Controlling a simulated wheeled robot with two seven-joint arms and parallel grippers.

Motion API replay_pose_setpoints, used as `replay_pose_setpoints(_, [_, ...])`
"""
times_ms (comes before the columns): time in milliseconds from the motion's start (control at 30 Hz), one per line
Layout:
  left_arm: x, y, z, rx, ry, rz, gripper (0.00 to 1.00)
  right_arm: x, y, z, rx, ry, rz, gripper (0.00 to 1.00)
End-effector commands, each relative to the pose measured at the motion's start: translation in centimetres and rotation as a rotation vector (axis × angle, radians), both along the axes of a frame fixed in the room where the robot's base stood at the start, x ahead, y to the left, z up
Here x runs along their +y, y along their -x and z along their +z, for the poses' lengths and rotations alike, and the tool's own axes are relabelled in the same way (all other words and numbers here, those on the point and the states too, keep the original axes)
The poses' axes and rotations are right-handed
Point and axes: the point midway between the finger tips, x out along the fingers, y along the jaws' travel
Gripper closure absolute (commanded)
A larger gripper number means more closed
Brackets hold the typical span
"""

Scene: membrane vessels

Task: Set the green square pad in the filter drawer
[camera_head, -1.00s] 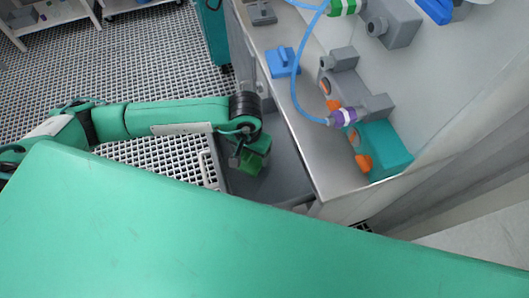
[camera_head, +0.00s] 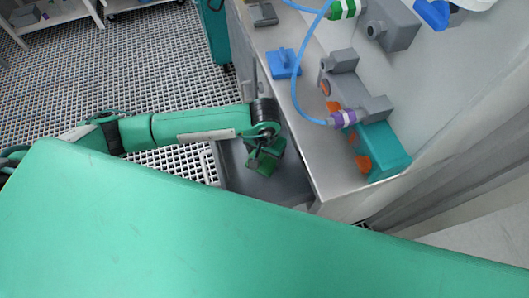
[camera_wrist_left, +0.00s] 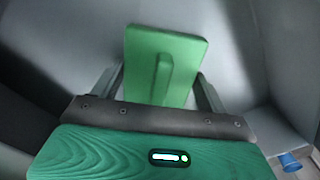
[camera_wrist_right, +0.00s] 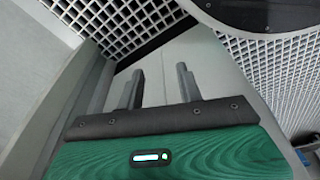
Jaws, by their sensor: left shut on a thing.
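The green square pad (camera_head: 265,167) has a raised ridge on top. My left gripper (camera_head: 257,158) is shut on it, over the open grey filter drawer (camera_head: 295,182) below the counter. In the left wrist view the pad (camera_wrist_left: 185,72) lies between and beyond the fingers, with the grey drawer walls around it. Whether the pad touches the drawer floor I cannot tell. My right gripper (camera_wrist_right: 161,88) shows only in its own wrist view, with its fingers apart and nothing between them.
The steel counter (camera_head: 300,125) beside the drawer holds a blue block (camera_head: 283,64), grey fittings, a teal box (camera_head: 383,152) and a blue hose (camera_head: 295,90). A large green surface (camera_head: 200,235) fills the front. White grating floor lies left of the drawer.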

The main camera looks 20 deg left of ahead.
Motion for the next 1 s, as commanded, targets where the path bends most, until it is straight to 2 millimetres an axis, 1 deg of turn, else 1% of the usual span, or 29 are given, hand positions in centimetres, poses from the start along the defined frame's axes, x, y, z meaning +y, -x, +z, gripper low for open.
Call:
replay_pose_setpoints(300, [0.0,0.0,-0.3,0.000,0.000,0.000,0.46,0.1,-0.4,0.8,-0.001,-0.001,-0.001,0.64])
replay_pose_setpoints(333, [0.0,0.0,-0.2,0.000,0.000,0.000,0.18,0.1,-0.5,1.0,-0.003,-0.002,-0.002,0.64])
replay_pose_setpoints(400, [0.0,0.0,-0.2,0.000,0.000,0.000,0.04,0.1,-0.5,1.1,-0.005,-0.002,-0.002,0.64])
replay_pose_setpoints(433, [0.0,0.0,-0.2,0.000,0.000,0.000,0.02,0.1,-0.5,1.1,-0.005,-0.002,-0.002,0.64])
replay_pose_setpoints(833, [0.0,0.0,0.0,0.000,0.000,0.000,0.02,0.1,-0.3,1.1,-0.006,-0.002,-0.002,0.64])
replay_pose_setpoints(867, [0.0,0.0,0.1,0.001,0.000,0.000,0.02,0.1,-0.1,0.7,-0.004,-0.002,-0.001,0.64])
replay_pose_setpoints(900, [0.0,-0.1,0.5,-0.002,0.000,0.000,0.02,0.0,0.3,-0.3,0.005,0.001,-0.001,0.64])
replay_pose_setpoints(967, [0.0,-0.1,1.7,-0.004,0.001,0.000,0.02,0.0,0.4,-0.2,0.009,0.000,-0.001,0.64])
replay_pose_setpoints(1000, [0.0,-0.2,2.7,-0.006,0.001,-0.003,0.02,0.1,0.2,0.1,0.003,-0.001,-0.001,0.64])
